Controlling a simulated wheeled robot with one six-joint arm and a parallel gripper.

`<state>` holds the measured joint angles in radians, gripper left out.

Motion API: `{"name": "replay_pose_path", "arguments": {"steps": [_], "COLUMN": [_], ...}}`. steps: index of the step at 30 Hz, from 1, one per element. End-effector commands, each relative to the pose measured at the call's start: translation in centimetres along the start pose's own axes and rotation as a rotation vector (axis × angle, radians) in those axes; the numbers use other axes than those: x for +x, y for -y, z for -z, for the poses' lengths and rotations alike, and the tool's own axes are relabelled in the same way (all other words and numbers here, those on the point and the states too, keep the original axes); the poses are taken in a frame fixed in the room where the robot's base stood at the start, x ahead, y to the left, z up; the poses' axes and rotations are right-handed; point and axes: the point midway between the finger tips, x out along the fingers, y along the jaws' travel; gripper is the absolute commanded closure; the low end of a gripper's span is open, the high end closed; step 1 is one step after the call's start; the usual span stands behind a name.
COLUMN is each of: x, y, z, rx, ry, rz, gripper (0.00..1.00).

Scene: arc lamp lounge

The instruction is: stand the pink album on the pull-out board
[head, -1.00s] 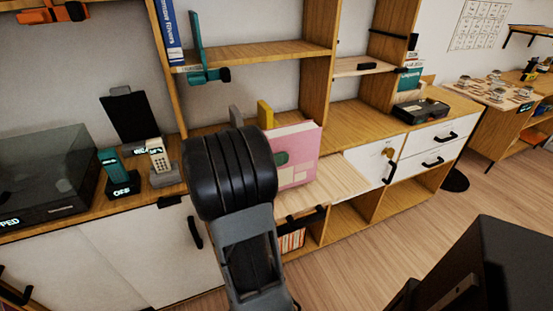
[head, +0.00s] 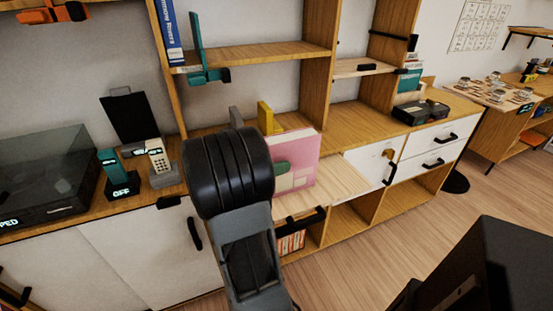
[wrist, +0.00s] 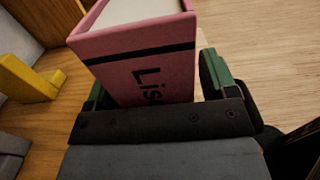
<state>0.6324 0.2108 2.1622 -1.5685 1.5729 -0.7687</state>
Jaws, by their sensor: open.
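The pink album (head: 299,163) stands upright on the pale pull-out board (head: 342,181), its cover facing right in the head view. In the wrist view the album's spine (wrist: 145,75), with dark lettering and a black band, lies between the two green-padded fingers of my gripper (wrist: 155,88). The gripper is open around the album, with a narrow gap at the right finger; contact at the left finger is unclear. The board also shows a little in the wrist view (wrist: 203,40).
A yellow bookend (head: 266,117) and a grey one stand on the shelf behind the album. A black handle (head: 303,220) is at the board's front. Phones (head: 158,158) and a dark-lidded turntable (head: 45,175) are at left. The cabinet top to the right has free room.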

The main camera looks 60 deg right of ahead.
Motion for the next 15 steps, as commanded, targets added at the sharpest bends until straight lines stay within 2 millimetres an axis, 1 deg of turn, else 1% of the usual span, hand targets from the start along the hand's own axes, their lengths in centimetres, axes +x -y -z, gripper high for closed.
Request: {"name": "replay_pose_path", "arguments": {"steps": [5, 6, 8, 11, 15], "x": [0.0, -0.4, -1.2, -3.0, -5.8], "y": [0.0, 0.0, -0.1, -0.1, -0.1], "z": [-0.5, -0.5, -0.4, -0.4, -0.5], "rx": [0.002, 0.001, 0.001, -0.001, 0.0], "ry": [0.0, 0.0, -0.001, 0.0, 0.0], "rz": [0.0, -0.002, -0.004, -0.005, -0.006], "gripper": [0.21, 0.21, 0.21, 0.21, 0.21]}}
